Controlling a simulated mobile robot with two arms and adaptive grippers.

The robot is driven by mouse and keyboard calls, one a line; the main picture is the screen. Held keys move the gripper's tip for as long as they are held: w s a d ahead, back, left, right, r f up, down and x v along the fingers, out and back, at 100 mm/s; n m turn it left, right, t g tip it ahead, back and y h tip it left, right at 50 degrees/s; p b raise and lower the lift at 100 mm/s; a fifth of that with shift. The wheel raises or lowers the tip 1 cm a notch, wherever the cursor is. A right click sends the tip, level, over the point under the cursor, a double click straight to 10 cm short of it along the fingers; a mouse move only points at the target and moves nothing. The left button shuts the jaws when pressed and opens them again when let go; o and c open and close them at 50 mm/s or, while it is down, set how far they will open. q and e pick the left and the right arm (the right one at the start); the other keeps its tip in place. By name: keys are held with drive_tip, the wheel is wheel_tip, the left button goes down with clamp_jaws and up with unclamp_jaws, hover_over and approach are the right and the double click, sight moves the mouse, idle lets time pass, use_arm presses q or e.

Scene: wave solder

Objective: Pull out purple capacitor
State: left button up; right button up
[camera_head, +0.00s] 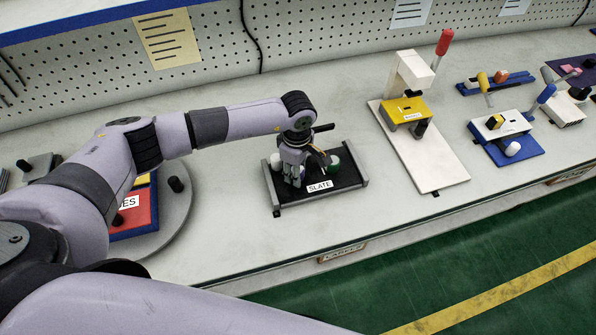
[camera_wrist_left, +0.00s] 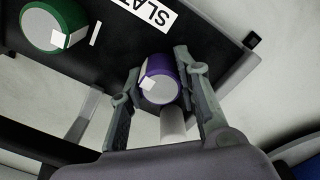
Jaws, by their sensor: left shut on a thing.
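The purple capacitor (camera_wrist_left: 159,66) shows in the left wrist view as a short purple cylinder with a pale end face and a small white patch. My left gripper (camera_wrist_left: 158,70) has one finger on each side of it and is shut on it. In the head view my left gripper (camera_head: 296,177) points down into the black tray marked SLATE (camera_head: 346,178). The capacitor is mostly hidden by the fingers there. I cannot tell whether it still touches the tray. My right gripper is not in view.
A green capacitor (camera_head: 333,164) stands in the same tray, right of my gripper; it also shows in the left wrist view (camera_wrist_left: 53,27). A white press with a red-knobbed lever (camera_head: 411,75) stands to the right. A round grey turntable (camera_head: 178,207) lies left.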

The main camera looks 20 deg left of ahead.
use_arm(q)
drive_tip(key=shift+r, duration=0.2)
clamp_jaws()
drive_tip(key=shift+r+p, duration=0.5)
drive_tip(key=shift+r, duration=0.25)
drive_tip(key=shift+r, duration=0.2)
drive_tip(key=shift+r+p, duration=1.3)
drive_tip(key=shift+r, duration=1.05)
drive_tip(key=shift+r, duration=0.15)
drive_tip(key=shift+r+p, duration=0.5)
drive_tip(key=shift+r, duration=0.85)
